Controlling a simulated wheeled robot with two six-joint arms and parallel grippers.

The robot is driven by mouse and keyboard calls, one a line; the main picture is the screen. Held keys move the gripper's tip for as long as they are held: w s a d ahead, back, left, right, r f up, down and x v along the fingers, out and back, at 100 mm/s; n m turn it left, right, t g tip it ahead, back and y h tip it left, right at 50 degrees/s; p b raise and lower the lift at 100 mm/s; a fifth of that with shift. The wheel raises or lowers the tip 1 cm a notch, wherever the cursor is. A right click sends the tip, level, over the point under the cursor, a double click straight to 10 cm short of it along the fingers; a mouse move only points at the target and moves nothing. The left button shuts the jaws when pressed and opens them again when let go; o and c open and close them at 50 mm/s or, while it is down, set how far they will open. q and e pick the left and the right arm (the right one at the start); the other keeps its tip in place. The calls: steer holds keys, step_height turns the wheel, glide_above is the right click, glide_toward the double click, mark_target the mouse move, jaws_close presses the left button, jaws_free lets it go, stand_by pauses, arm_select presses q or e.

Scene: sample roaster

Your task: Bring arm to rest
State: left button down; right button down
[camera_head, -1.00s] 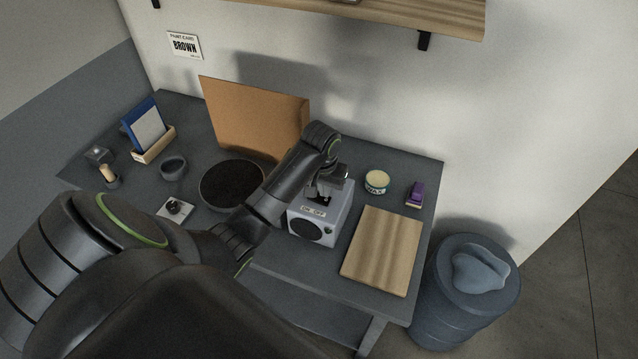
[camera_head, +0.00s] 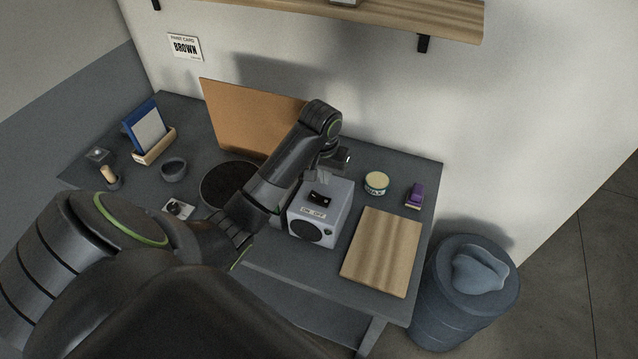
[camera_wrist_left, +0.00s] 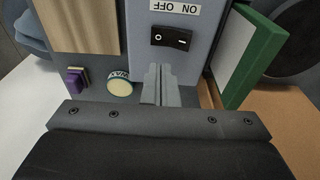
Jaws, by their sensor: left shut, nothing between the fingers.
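My left gripper (camera_head: 323,176) is shut and empty, just above and behind the grey machine (camera_head: 326,218) on the desk. In the left wrist view its closed fingertips (camera_wrist_left: 159,82) point toward the machine's top, apart from the black rocker switch (camera_wrist_left: 171,38). The switch (camera_head: 320,199) shows clear of the fingers in the head view, beside an ON OFF label. My left arm reaches across the desk from the left and covers part of the black round pan (camera_head: 222,184). My right gripper is not in view.
A wooden board (camera_head: 381,252), wax tin (camera_head: 376,183) and purple block (camera_head: 415,195) lie right of the machine. A brown panel (camera_head: 250,115) stands behind my arm. A green-edged panel (camera_wrist_left: 252,62) stands close beside the fingers. A shelf (camera_head: 420,18) overhangs the desk; a bin (camera_head: 465,300) stands at right.

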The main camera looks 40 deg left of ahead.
arm_select(q)
steer(key=shift+m, duration=0.4)
steer(key=s+f, duration=0.1)
steer(key=s, duration=0.1)
steer(key=s+f, duration=0.2)
steer(key=s+d+f, duration=0.1)
steer(key=s, duration=0.1)
steer(key=shift+f, duration=0.2)
steer(key=s+d+m+t+y, duration=0.1)
steer(key=s+d+t, duration=0.1)
steer(key=s, duration=2.2)
step_height(320, 180, down, 33)
steer(key=a+g+b, duration=0.1)
steer(key=a+b, duration=0.1)
steer(key=b, duration=0.6)
steer(key=s+f+b, duration=0.3)
steer(key=s+f, duration=0.4)
steer(key=f, duration=0.4)
steer(key=s+d+f+g+b, duration=0.1)
steer(key=s+f+b, duration=0.2)
steer(key=s+f, duration=0.5)
step_height(320, 180, down, 3)
steer(key=shift+d+r+g+b, duration=0.15)
steer(key=shift+g+b, duration=0.15)
